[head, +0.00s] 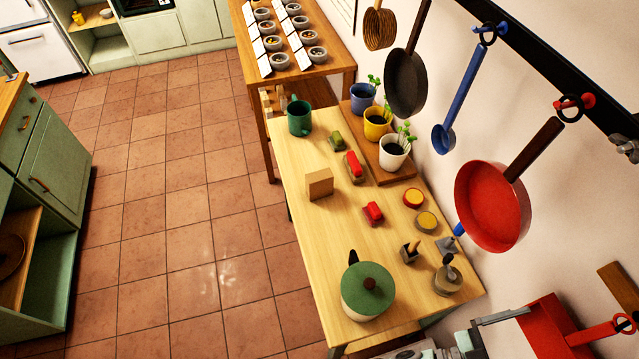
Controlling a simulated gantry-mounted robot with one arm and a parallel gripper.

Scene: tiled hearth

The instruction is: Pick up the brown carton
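The brown carton (319,185) is a small plain box standing on the light wooden table (290,229), near its left edge. It stands apart from the things around it, and nothing covers it. I cannot make out my gripper in the head view.
Near the carton are a green mug (299,117), red-topped blocks (354,167) (373,213) and a green-topped block (337,140). A green-lidded pot (368,290) stands at the near end. Potted plants (394,152) line the wall side. Pans (492,205) hang above. Bare tabletop lies around the carton.

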